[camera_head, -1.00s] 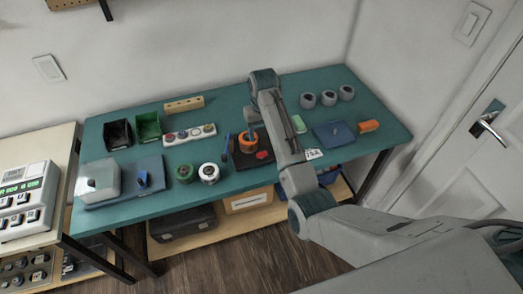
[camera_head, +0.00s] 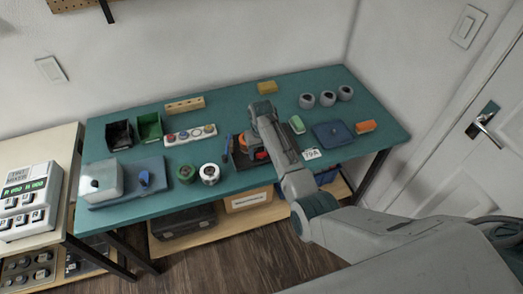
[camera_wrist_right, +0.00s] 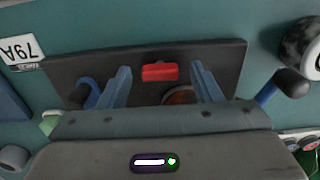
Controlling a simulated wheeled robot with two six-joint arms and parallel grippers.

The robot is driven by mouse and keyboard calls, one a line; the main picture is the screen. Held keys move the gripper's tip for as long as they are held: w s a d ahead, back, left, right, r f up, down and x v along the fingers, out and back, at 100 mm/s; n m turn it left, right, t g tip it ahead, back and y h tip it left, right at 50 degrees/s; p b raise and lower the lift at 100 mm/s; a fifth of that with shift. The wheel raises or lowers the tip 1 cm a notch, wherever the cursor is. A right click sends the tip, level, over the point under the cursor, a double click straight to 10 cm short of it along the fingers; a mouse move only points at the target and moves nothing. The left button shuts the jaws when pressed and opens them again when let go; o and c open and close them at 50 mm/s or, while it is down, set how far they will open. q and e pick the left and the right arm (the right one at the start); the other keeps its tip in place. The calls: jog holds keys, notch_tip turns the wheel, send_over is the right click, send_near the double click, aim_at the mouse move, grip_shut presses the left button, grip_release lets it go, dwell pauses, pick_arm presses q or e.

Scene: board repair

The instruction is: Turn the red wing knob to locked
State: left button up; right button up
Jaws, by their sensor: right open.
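The red wing knob (camera_head: 261,155) sits on a dark board on the teal bench, partly beside my right arm in the head view. In the right wrist view the red knob (camera_wrist_right: 160,72) lies between and a little beyond the two blue fingers of my right gripper (camera_wrist_right: 161,68). That gripper is open and empty; I see no contact with the knob. The dark board (camera_wrist_right: 215,55) spreads behind the fingers. In the head view my arm hides most of the hand. My left gripper is not in view.
An orange round part (camera_head: 243,146) stands close to the knob, and a blue-handled tool (camera_head: 227,148) lies left of the board. A 79A label (camera_head: 311,154) is to the right. A yellow block (camera_head: 267,87) is at the back.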

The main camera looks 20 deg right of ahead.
jog(key=shift+c, duration=0.5)
jog(key=c, duration=0.9)
